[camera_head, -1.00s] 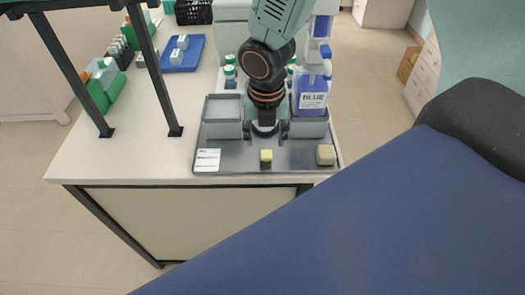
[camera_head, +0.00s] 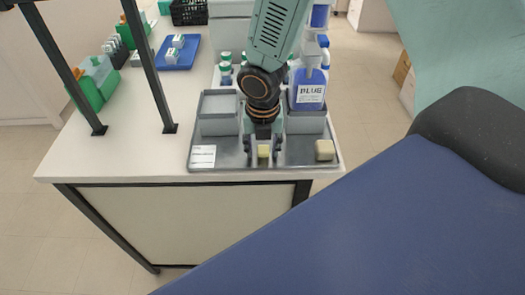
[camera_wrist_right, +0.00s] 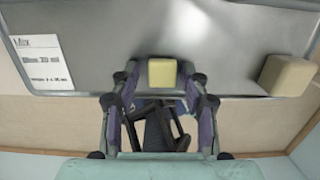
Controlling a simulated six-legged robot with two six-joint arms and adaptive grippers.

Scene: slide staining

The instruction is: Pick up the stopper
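A small pale yellow block (camera_head: 263,152), likely the stopper, sits near the front edge of the grey metal tray (camera_head: 225,164). It also shows in the right wrist view (camera_wrist_right: 162,72). My right gripper (camera_head: 262,148) points down over it, with one finger on each side. In the right wrist view the fingers (camera_wrist_right: 161,88) are apart and gaps show between them and the block, so the gripper is open. A larger beige block (camera_head: 324,150) lies farther right on the tray (camera_wrist_right: 284,75). My left gripper is not in view.
Two grey boxes (camera_head: 218,127) stand on the tray behind the gripper, one on each side. A blue bottle (camera_head: 309,90) stands on the right one. A white label card (camera_head: 202,156) lies at the tray's left. A dark frame leg (camera_head: 152,75) stands at left.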

